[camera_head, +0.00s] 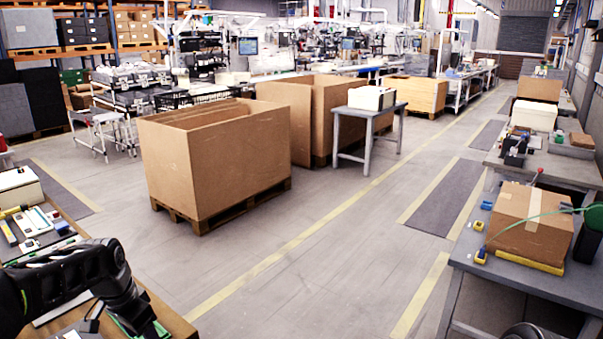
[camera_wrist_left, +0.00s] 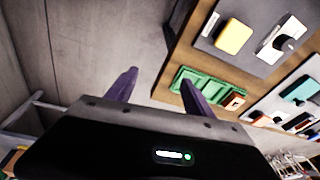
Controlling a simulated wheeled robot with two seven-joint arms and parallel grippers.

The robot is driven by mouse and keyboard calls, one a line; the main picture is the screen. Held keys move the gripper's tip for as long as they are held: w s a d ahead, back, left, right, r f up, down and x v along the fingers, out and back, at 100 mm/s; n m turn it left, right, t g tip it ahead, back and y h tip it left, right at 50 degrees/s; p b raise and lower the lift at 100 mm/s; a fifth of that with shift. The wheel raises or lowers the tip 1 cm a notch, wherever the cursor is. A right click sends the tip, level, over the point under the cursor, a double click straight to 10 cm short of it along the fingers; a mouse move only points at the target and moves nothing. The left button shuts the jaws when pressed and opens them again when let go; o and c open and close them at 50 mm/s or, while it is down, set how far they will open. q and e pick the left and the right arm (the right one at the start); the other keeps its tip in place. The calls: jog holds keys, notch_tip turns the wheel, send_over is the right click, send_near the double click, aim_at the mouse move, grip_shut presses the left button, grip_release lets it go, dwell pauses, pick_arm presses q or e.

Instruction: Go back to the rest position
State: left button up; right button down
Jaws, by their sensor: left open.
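My left arm comes in from the lower left in the head view, above the left workbench (camera_head: 165,312). Its gripper is not clearly seen there. In the left wrist view my left gripper (camera_wrist_left: 160,74) is open, its two dark fingers apart with nothing between them. The fingers point towards grey floor and the edge of a wooden board (camera_wrist_left: 165,92). A green tray (camera_wrist_left: 208,90) lies beside the right finger. I cannot tell whether they touch. My right gripper is not in view.
A cardboard box (camera_head: 530,218) sits on the right workbench (camera_head: 478,252). A large open carton (camera_head: 215,165) stands on a pallet ahead, with a small table (camera_head: 368,112) behind it. The floor (camera_head: 320,260) between the benches is clear.

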pick_arm(q)
jog(key=d+f+n+t+h, duration=0.2)
jog(key=d+f+n, duration=0.2)
jog(key=d+f, duration=1.25)
jog(key=s+d+f+n+g, duration=0.1)
jog(key=s+d+f, duration=0.3)
jog(key=s, duration=0.4)
jog(key=s+d+f+n+g+h, duration=0.1)
jog(key=s+d+f, duration=0.3)
jog(key=s, duration=0.5)
jog(key=s+d+f+g+h, duration=0.1)
jog(key=s+d+f, duration=0.3)
jog(key=s+f, duration=0.4)
jog(key=shift+s+d+n+g, duration=0.25)
jog(key=shift+d+n+g, duration=0.05)
jog(key=shift+d+n, duration=0.1)
jog(key=shift+f, duration=0.1)
